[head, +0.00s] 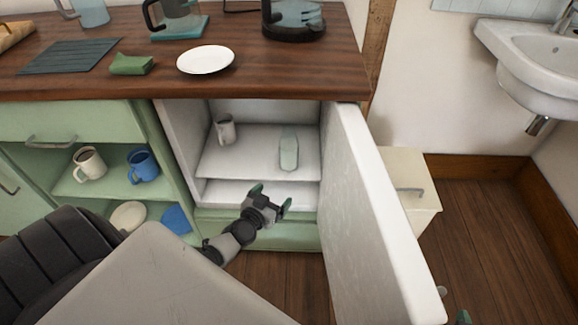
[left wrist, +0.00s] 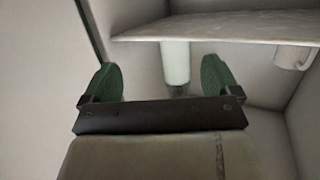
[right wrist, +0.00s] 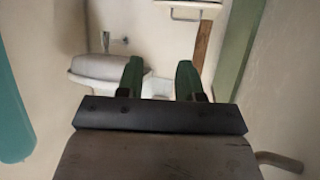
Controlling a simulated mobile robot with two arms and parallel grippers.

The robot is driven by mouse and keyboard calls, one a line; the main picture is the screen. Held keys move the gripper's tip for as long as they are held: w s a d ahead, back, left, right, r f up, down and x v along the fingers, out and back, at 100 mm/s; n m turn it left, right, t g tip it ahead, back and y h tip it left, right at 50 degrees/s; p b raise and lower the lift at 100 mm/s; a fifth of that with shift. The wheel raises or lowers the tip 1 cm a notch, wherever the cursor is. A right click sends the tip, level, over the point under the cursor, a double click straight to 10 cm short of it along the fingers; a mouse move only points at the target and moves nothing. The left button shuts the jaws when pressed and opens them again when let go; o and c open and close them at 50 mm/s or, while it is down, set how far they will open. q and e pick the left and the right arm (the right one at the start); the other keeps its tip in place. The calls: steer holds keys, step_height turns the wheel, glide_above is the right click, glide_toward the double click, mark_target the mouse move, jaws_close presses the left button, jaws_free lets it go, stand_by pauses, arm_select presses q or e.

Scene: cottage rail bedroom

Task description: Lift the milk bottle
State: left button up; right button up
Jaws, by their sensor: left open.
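The milk bottle (head: 289,148) is a pale, whitish-green bottle on the shelf of the open white fridge (head: 258,155), right of a white mug. My left gripper (head: 271,198) is open and empty at the fridge front, lower in the picture than the bottle and apart from it. In the left wrist view the bottle (left wrist: 175,62) shows beyond the gap between the open fingers (left wrist: 160,80), nearer the right one. My right gripper (right wrist: 160,80) is open with nothing between its fingers; it faces the sink side. Only bits of it show at the head view's lower right.
The open fridge door (head: 372,215) stands right of my left gripper. The white mug (head: 226,129) is on the same shelf, to the left. A wooden counter (head: 290,60) runs above. Green open shelves (head: 115,183) with mugs lie left.

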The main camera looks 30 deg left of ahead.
mark_target(285, 155)
arm_select(q)
steer(key=w+a+r+b, duration=0.1)
steer(key=w+r, duration=0.1)
steer(key=w+r+t+b, duration=0.1)
steer(key=w+r+b, duration=0.1)
steer(key=w, duration=0.1)
steer(key=w+a+r+n+t+y+b, duration=0.1)
steer(key=w+r, duration=0.1)
steer(key=w, duration=0.1)
steer(key=shift+w+a+b, duration=0.15)
steer(key=shift+a+b, duration=0.2)
steer(key=shift+b, duration=0.05)
steer(key=w, duration=0.2)
steer(key=w+b, duration=0.1)
steer(key=w, duration=0.1)
steer(key=shift+a+f, duration=0.1)
steer(key=shift+a, duration=0.1)
steer(key=shift+w+a+b, duration=0.1)
steer(key=shift+w+b, duration=0.3)
steer(key=shift+w, duration=0.35)
arm_select(e)
step_height(285, 155, up, 18)
steer(key=s+a+t+y, duration=0.1)
steer(key=s+t+y, duration=0.1)
steer(key=t, duration=0.8)
steer(key=shift+a+f+y, duration=0.2)
steer(key=shift+f+y, duration=0.05)
steer(key=shift+y, duration=0.45)
steer(key=shift+s, duration=0.1)
